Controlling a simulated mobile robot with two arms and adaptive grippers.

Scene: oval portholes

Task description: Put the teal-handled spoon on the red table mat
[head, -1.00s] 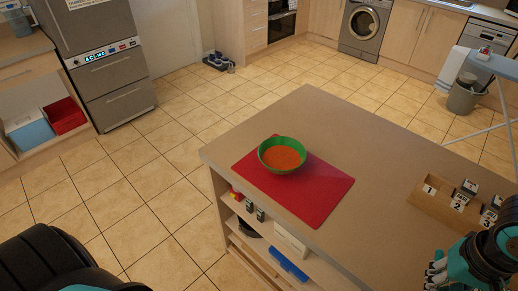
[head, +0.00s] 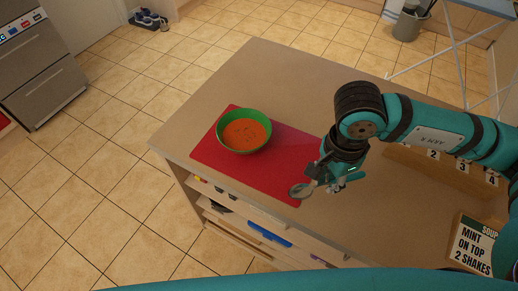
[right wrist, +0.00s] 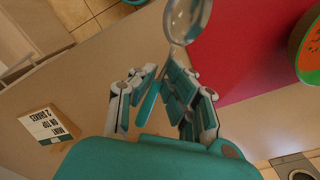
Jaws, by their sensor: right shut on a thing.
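My right gripper (head: 330,180) is shut on the teal handle of the metal spoon (head: 300,191). In the right wrist view the handle runs between the fingers (right wrist: 160,90), and the shiny spoon bowl (right wrist: 187,18) points away from them. The red table mat (head: 275,170) lies on the counter, its near right corner behind the spoon bowl in the head view. In the right wrist view the mat (right wrist: 240,50) starts beside the bowl. Whether the spoon touches the mat, I cannot tell. My left gripper is not in view.
A green bowl (head: 222,136) of orange soup stands on the mat's left part. A wooden holder (head: 405,160) with numbered labels stands at the right. A sign (head: 470,245) reading "mint on top 2 shakes" is near right. The counter (head: 270,70) behind the mat is clear.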

